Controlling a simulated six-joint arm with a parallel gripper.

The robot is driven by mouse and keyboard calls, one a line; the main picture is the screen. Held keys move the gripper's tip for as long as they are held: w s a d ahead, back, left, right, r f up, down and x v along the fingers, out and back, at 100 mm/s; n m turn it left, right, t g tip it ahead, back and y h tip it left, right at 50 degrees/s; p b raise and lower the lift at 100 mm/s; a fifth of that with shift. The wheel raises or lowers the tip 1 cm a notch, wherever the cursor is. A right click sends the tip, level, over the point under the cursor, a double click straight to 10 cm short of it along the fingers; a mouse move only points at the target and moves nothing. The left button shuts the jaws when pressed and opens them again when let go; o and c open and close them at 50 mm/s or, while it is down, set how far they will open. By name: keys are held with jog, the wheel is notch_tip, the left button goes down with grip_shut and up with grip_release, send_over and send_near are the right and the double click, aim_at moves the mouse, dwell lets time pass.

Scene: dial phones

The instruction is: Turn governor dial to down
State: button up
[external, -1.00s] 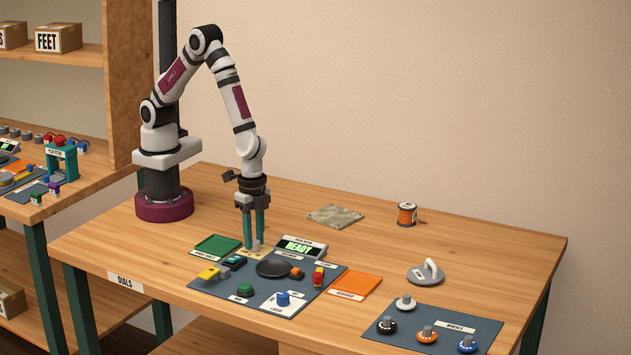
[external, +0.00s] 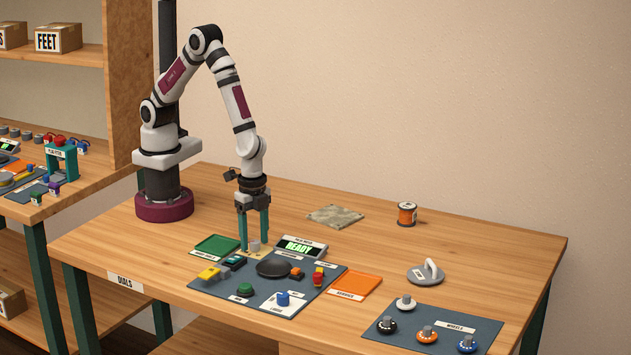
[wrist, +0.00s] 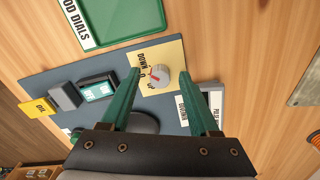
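The governor dial is a small grey knob (wrist: 161,75) with a red pointer mark, on a pale yellow plate (wrist: 172,53) lettered DOWN, 0 and UP. In the wrist view the red mark points left, toward the lettered side, near the 0; its exact setting is hard to tell. The knob also shows in the external view (external: 254,246). My gripper (wrist: 160,73) is open, its teal fingers on either side of the knob with gaps to both. In the external view my gripper (external: 254,243) points straight down at the knob.
A green tray (external: 217,244) lies behind left, and a display reading READY (external: 298,247) stands to the right. A dark round disc (external: 273,269), a green button (external: 245,288) and a blue knob (external: 283,298) are on the grey panel. An orange tray (external: 356,285) lies further right.

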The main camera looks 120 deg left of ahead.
aim_at(254, 241)
notch_tip(254, 241, up, 16)
dwell(0.4)
jog(key=shift+f, duration=0.1)
